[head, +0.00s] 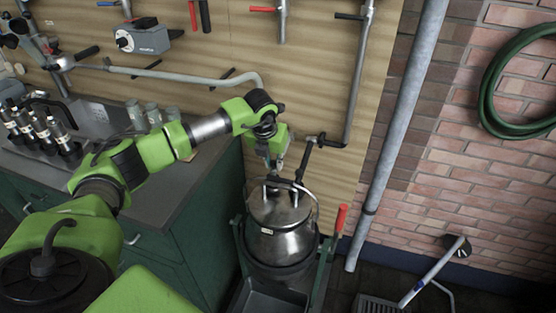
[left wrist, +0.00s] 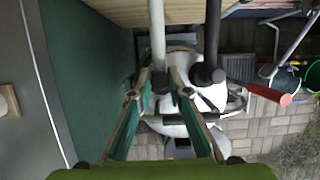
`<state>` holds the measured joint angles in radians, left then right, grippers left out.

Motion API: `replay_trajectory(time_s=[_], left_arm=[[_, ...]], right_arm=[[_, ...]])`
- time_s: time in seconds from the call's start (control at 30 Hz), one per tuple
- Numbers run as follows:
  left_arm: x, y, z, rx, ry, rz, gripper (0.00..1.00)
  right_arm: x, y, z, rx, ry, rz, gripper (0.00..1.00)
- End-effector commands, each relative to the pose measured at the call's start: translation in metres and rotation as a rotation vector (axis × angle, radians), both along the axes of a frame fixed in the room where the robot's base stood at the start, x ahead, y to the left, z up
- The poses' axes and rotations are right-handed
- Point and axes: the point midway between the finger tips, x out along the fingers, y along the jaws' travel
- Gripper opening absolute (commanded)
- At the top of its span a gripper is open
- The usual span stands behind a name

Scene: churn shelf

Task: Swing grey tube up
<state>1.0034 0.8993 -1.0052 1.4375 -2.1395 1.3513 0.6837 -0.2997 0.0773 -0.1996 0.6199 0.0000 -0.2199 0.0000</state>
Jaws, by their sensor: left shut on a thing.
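The grey tube (head: 180,73) runs along the wooden wall panel and bends down at its right end behind my left arm. Its lower part comes down between my fingers in the left wrist view (left wrist: 157,35). My left gripper (head: 272,170) is shut on the grey tube, just above the metal churn. Its fingers (left wrist: 160,88) close around the tube's lower end in the left wrist view. The exact grip is partly hidden in the head view. My right gripper is in neither view.
The shiny churn (head: 282,240) stands in a green trolley with a red-ended lever (head: 341,218). A black post (left wrist: 212,35) stands close right of the tube. A thick pipe (head: 402,125) slants at right. A counter (head: 200,165) lies left.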

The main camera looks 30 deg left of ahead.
Motion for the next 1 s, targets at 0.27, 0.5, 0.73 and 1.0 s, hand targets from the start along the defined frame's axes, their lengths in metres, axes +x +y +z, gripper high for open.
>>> replay_trajectory(time_s=[0.27, 0.5, 0.73, 1.0], left_arm=[[0.004, 0.001, 0.021, 0.001, -0.009, 0.001, 0.05], [0.004, 0.001, 0.021, 0.001, -0.009, 0.002, 0.05], [0.006, 0.002, 0.027, 0.000, -0.011, 0.001, 0.05], [0.011, 0.003, 0.046, 0.001, -0.012, 0.002, 0.05]], right_arm=[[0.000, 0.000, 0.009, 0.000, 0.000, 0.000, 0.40], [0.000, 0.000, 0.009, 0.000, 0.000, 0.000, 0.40], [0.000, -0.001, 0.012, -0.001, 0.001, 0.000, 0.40], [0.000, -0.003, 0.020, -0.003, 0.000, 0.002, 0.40]])
